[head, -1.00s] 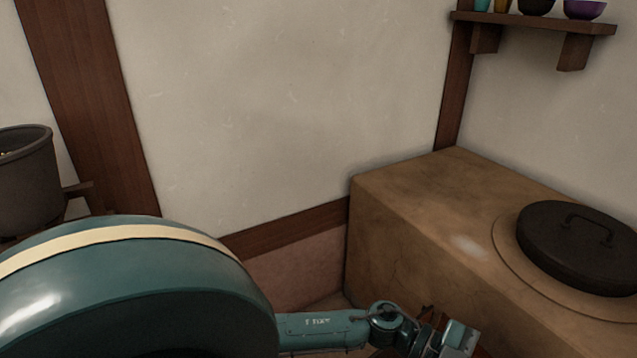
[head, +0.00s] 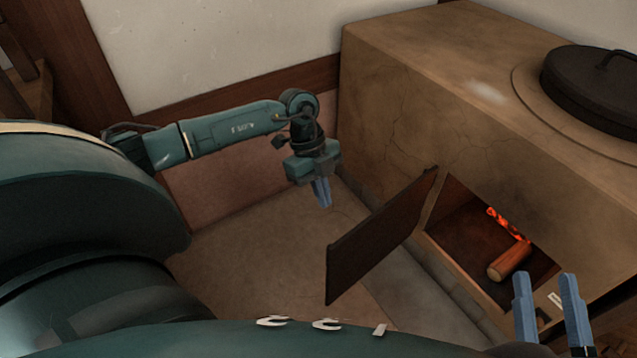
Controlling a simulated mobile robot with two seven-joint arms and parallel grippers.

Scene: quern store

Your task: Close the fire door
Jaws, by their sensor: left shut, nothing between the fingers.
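The fire door (head: 380,240) is a dark flat panel, standing open and swung outward from the left side of the firebox opening. The clay stove (head: 395,95) holds the opening, where a log (head: 510,261) and glowing embers (head: 505,222) show. My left gripper (head: 324,204) is shut and empty, pointing down to the left of the door, apart from it in the picture. My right gripper (head: 544,279) is open and empty at the lower right, in front of the firebox opening. Its wrist is cut off by the frame edge.
A dark lidded pot cover (head: 600,92) lies on the stove top. The wall (head: 220,45) runs behind my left arm. The floor (head: 290,265) left of the door looks clear. My own body covers the lower left.

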